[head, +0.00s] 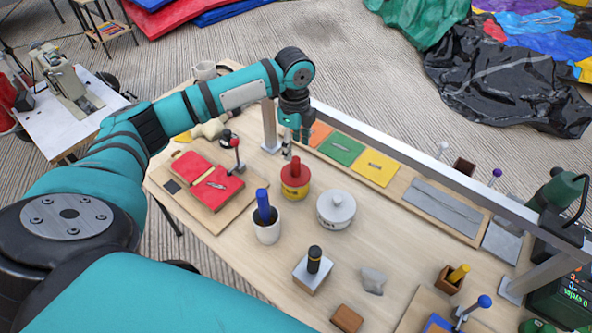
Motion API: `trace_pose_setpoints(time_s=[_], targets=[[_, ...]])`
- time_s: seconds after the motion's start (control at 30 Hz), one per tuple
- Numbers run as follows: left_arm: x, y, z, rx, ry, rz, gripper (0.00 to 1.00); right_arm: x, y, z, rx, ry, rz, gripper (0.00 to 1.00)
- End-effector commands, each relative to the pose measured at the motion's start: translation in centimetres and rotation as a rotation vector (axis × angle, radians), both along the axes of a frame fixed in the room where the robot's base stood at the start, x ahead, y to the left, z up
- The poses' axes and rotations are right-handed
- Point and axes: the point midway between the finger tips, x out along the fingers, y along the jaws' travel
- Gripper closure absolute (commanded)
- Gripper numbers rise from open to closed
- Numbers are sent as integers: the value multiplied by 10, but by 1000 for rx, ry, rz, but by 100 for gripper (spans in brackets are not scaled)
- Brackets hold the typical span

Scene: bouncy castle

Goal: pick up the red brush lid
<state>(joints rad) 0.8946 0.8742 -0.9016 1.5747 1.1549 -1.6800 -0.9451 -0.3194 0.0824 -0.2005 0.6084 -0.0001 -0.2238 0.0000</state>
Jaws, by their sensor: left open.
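The red brush lid (295,171) sits on top of a yellow pot (294,191) near the middle of the table; its knob points up. My left gripper (295,146) hangs from the arm that comes in from the left. It points down, open and empty, just above and behind the lid's knob in the picture. I cannot tell whether a fingertip touches the knob. My right gripper does not show.
A white lidded pot (337,210) stands right of the yellow pot, and a cup with a blue handle (266,226) stands in front-left. A red-covered board (207,186) lies left. A metal rail (400,160) runs along the table's back edge, behind the colour swatches (342,149).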

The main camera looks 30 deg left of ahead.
Motion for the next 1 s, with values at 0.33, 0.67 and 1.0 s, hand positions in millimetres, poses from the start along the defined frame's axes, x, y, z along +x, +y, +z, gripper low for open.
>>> trace_pose_setpoints(time_s=[0.33, 0.67, 1.0], targets=[[0, -1, -30, 0, 2, 0, 47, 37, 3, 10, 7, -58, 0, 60], [0, -1, -72, 0, 0, 0, 47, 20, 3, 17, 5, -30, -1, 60], [0, -1, -73, 0, -1, 0, 61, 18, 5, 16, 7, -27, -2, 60]])
